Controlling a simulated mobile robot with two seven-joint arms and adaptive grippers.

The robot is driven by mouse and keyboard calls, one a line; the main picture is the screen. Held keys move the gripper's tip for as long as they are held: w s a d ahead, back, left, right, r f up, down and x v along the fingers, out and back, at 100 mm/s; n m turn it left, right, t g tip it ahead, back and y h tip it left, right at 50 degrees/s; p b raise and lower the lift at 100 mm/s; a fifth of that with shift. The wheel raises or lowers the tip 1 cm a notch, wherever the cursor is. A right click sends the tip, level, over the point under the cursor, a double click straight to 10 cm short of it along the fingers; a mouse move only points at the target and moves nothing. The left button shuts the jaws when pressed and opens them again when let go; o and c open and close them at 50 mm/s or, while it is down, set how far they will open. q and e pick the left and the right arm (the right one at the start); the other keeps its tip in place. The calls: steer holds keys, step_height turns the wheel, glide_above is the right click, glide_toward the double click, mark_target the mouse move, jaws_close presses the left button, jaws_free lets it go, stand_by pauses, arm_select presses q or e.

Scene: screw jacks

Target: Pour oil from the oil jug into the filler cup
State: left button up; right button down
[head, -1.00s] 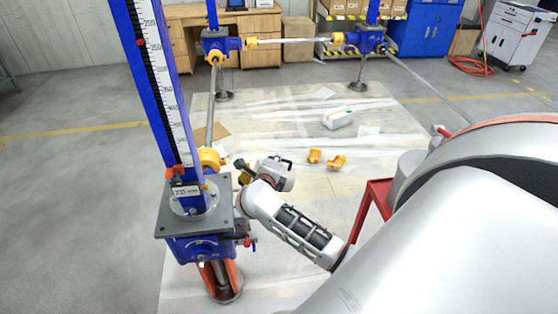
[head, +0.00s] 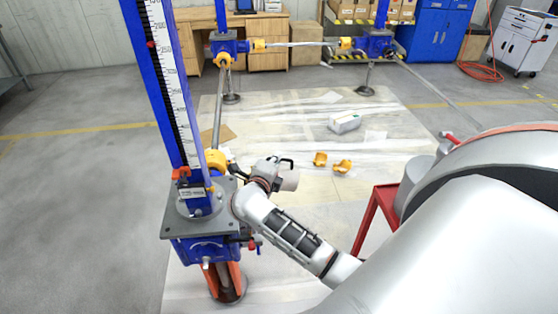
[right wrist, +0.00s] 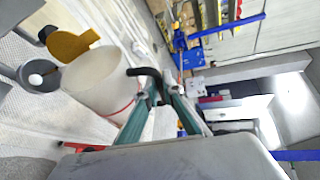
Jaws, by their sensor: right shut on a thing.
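The oil jug, a pale translucent vessel with a red line and a black handle, shows in the right wrist view (right wrist: 100,82) and in the head view (head: 290,180). My right gripper (right wrist: 158,98) is shut on its handle; it also shows in the head view (head: 270,168), just right of the near screw jack. The jug is off the floor and looks tilted in the wrist view. A dark round cup with a white spot inside (right wrist: 40,77), possibly the filler cup, is beside the jug's mouth end, apparently apart from it. I see no oil stream. My left gripper is not in view.
The near blue screw jack (head: 205,245) with its grey plate and scale column stands close left of my right arm. Yellow cover halves (head: 330,162) and a white box (head: 345,122) lie on the floor sheet. A red stand (head: 375,215) is at right.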

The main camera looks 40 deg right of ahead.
steer(key=shift+w+a+r, duration=0.1)
steer(key=shift+r, duration=0.05)
steer(key=shift+w+a+r+n+h, duration=0.2)
steer(key=shift+a+n+h, duration=0.05)
steer(key=shift+n+h, duration=0.05)
steer(key=shift+w+a, duration=0.1)
steer(key=shift+a, duration=0.05)
steer(key=shift+w+a+r, duration=0.1)
steer(key=shift+a+r, duration=0.05)
